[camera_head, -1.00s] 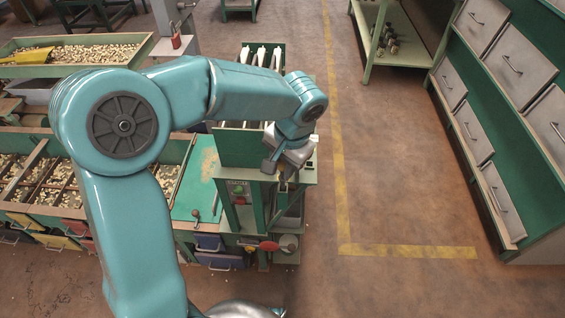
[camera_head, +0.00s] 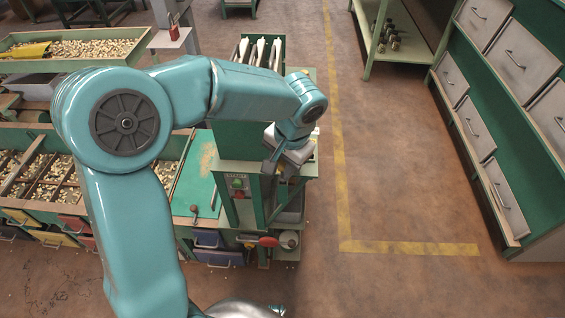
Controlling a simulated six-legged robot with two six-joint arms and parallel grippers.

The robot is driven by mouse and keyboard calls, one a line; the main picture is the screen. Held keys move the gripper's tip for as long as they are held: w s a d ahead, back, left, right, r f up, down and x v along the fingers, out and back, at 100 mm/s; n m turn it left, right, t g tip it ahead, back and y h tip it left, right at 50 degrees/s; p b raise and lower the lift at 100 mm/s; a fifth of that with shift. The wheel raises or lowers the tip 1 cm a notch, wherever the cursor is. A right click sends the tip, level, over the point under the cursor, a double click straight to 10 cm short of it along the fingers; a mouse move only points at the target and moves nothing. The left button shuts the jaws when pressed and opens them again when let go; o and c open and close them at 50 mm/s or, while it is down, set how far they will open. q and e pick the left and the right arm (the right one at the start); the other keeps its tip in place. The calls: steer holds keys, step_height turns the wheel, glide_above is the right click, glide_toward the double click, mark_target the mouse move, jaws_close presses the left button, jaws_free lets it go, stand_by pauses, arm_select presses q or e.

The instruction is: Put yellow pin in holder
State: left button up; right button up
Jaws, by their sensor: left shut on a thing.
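My left gripper (camera_head: 273,180) is at the end of the teal arm that comes in from the left. It points down over the top of a green machine stand (camera_head: 232,172) at the end of the workbench. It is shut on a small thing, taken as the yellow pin. The pin is too small and too hidden by the fingers to make out. I cannot pick out the holder for certain. My right gripper is not in view.
A green rack with white pieces (camera_head: 261,53) stands behind the stand. A red handle (camera_head: 268,241) juts from the stand's front. Trays of nuts (camera_head: 85,50) lie at left. Grey drawers (camera_head: 507,50) line the right. The floor between is clear.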

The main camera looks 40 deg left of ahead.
arm_select(q)
steer(key=shift+f, duration=0.45)
steer(key=o, duration=1.2)
steer(key=shift+c, duration=0.2)
steer(key=shift+r, duration=0.1)
steer(key=d+r+p, duration=0.2)
steer(key=d+r, duration=0.1)
steer(key=r, duration=1.3)
steer(key=shift+f, duration=0.15)
